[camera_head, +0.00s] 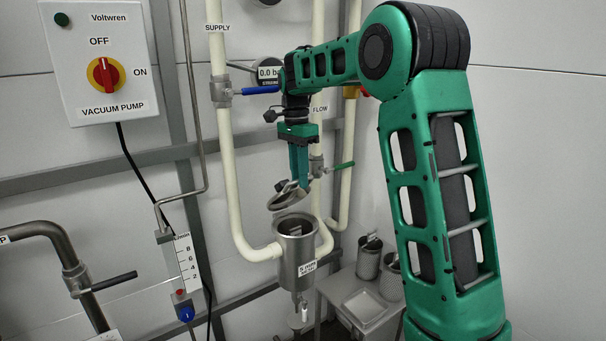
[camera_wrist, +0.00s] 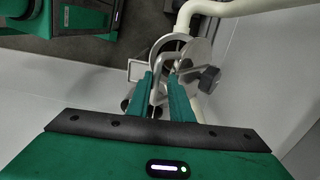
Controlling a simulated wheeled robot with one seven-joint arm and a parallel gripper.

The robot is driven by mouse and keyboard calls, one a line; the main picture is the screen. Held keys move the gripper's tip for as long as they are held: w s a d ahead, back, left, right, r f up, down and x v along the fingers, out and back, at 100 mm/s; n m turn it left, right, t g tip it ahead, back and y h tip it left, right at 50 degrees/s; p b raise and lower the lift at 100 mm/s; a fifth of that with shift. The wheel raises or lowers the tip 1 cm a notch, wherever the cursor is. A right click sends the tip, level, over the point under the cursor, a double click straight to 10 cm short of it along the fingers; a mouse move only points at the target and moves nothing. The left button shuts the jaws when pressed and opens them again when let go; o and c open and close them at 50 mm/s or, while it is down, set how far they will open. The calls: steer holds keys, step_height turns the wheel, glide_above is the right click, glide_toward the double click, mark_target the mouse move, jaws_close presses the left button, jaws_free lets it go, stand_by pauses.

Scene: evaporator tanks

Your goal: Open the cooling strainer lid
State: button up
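The cooling strainer is a steel cylinder (camera_head: 297,253) on the pipework, in the lower middle of the head view. Its round lid (camera_head: 288,197) is tilted above the rim, and a dark gap shows between them. My gripper (camera_head: 293,183) points down at the lid from above. In the wrist view my gripper's green fingers (camera_wrist: 163,88) stand on either side of the lid's metal handle (camera_wrist: 159,90) and appear closed on it. The lid's disc and the strainer's mouth overlap behind the fingertips there. A dark knob (camera_wrist: 209,80) sits at the right.
Cream pipes (camera_head: 228,160) run beside and behind the strainer. A blue-handled valve (camera_head: 258,90) and a green lever (camera_head: 340,166) are close to my arm. A small stand (camera_head: 340,290) with a tray (camera_head: 364,306) and steel baskets (camera_head: 369,262) is at the lower right.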

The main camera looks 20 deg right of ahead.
steer(key=shift+f, duration=0.15)
step_height(320, 180, up, 8)
steer(key=shift+w+f, duration=0.15)
steer(key=shift+w, duration=0.3)
stand_by(0.4)
